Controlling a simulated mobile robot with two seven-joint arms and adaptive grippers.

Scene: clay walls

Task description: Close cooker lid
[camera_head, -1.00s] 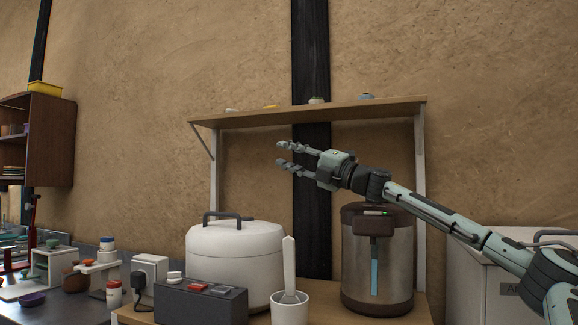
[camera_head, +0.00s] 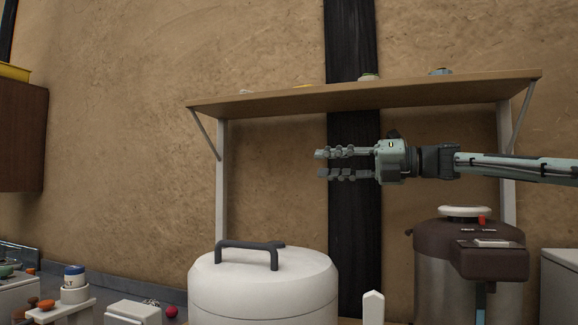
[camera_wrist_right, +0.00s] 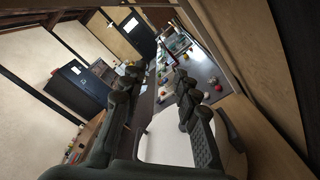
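The cooker (camera_head: 262,300) is a white rounded body at the bottom centre of the head view, cut off by the lower edge. Its white lid (camera_head: 310,268) carries a dark arched handle (camera_head: 250,246) and appears to sit down on the body, with a faint seam around it. A white rounded surface that looks like the cooker (camera_wrist_right: 165,140) also shows below the fingers in the right wrist view. My right gripper (camera_head: 321,164) is above and to the right of the lid, fingers pointing left, parted and empty, not touching it. My left gripper is out of view.
A wooden wall shelf (camera_head: 290,100) runs above the gripper, with a white bracket (camera_head: 222,180) at its left. A steel and brown canister (camera_head: 465,250) stands at right, under my right arm. Small jars (camera_head: 74,282) stand at lower left.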

